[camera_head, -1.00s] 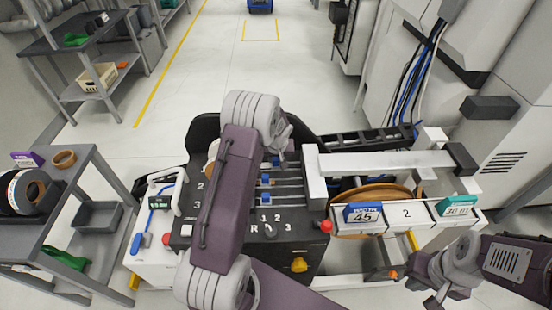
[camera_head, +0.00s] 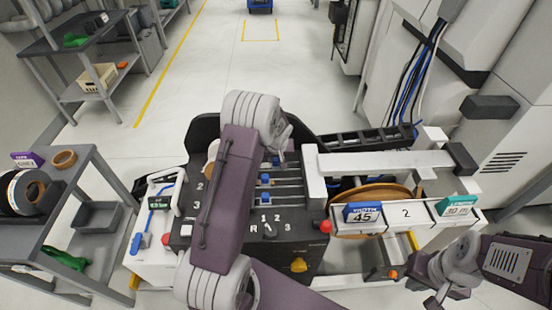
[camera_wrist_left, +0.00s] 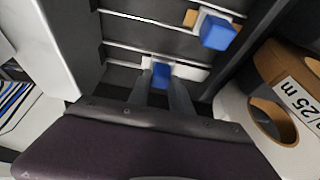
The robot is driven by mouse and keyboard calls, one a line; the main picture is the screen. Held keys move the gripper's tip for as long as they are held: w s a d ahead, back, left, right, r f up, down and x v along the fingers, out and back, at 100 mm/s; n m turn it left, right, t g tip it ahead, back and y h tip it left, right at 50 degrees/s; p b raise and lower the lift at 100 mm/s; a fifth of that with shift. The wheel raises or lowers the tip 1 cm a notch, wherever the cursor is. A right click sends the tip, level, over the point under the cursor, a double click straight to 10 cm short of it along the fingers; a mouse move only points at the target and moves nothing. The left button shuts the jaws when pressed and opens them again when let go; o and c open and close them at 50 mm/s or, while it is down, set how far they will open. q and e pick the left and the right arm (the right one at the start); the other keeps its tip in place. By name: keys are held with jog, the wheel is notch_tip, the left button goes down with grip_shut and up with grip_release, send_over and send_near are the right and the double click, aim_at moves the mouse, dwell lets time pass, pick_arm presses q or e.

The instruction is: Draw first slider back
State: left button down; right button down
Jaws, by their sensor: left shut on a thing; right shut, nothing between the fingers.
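Several blue slider knobs sit on parallel rails of the dark machine panel; two of them, a middle knob (camera_head: 265,180) and a nearer knob (camera_head: 265,197), show clearly in the head view. In the left wrist view my left gripper (camera_wrist_left: 163,88) is shut on a blue slider knob (camera_wrist_left: 161,72) on a pale rail. Another blue knob (camera_wrist_left: 219,33) stands apart on the neighbouring rail, up and to the right. In the head view my left arm hides part of the panel and most of that grip. My right gripper (camera_head: 436,300) is shut and empty at the lower right, away from the sliders.
A white beam (camera_head: 390,162) runs right of the rails. A roll of brown edge band (camera_head: 372,193) lies behind the numbered cards. A grey shelf (camera_head: 100,190) stands at left.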

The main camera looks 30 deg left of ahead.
dwell(0.3)
pick_arm(q)
jog(key=s+a, duration=0.1)
jog(key=a, duration=0.1)
jog(key=s+a+p, duration=0.1)
jog(key=a, duration=0.1)
jog(key=shift+s, duration=0.2)
jog(key=c, duration=1.6)
grip_release()
jog(key=o, duration=0.4)
jog(key=shift+a, duration=0.1)
jog(key=shift+o, duration=0.2)
